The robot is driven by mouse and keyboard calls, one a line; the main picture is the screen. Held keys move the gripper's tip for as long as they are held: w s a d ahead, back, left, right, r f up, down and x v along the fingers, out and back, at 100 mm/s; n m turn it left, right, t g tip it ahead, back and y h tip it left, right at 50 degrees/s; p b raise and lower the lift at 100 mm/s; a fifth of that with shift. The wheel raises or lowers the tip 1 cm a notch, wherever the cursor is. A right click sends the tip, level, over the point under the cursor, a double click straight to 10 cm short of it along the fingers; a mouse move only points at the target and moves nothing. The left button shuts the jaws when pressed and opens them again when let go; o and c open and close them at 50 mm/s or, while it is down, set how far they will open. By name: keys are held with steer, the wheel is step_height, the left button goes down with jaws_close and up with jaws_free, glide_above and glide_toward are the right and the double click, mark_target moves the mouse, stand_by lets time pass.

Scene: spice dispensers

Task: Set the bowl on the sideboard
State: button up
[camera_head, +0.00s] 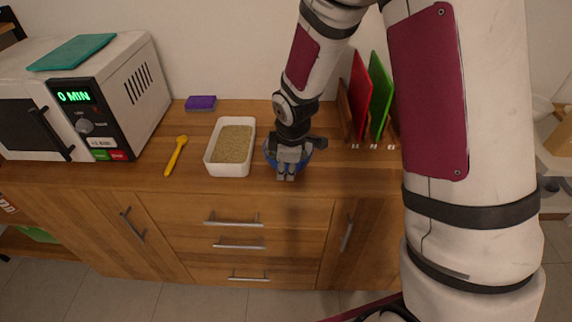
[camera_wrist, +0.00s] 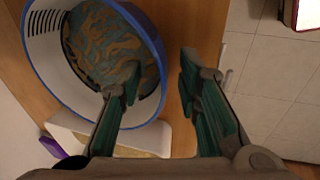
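The bowl (camera_head: 269,153) is blue and sits at the front of the wooden sideboard (camera_head: 330,165), mostly hidden behind my gripper (camera_head: 286,177) in the head view. In the wrist view the bowl (camera_wrist: 154,38) shows a blue rim, a white inner wall and a blue-brown patterned bottom. My gripper (camera_wrist: 158,78) is open there, with its green-padded fingers apart. One finger overlaps the bowl's inside and the other is beyond the rim. A gap shows between the rim and the outer finger. I cannot tell whether the bowl fully rests on the top.
A white tub of grain (camera_head: 212,163) stands just left of the bowl. A yellow spoon (camera_head: 176,155), a purple sponge (camera_head: 201,103) and a microwave (camera_head: 85,95) are farther left. Red and green boards (camera_head: 380,95) stand in a rack to the right. Drawers (camera_head: 240,220) are below.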

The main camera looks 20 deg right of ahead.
steer(key=p+v, duration=0.2)
steer(key=v, duration=1)
steer(key=shift+r, duration=0.25)
steer(key=s+d+r+m, duration=0.2)
steer(key=s+r+m, duration=0.5)
steer(key=s, duration=0.6)
steer(key=s+d+r+m, duration=0.1)
steer(key=s+r+m, duration=0.6)
steer(key=s, duration=0.5)
steer(key=shift+s+d+r+t, duration=0.4)
steer(key=shift+r+p, duration=0.5)
steer(key=shift+r, duration=0.15)
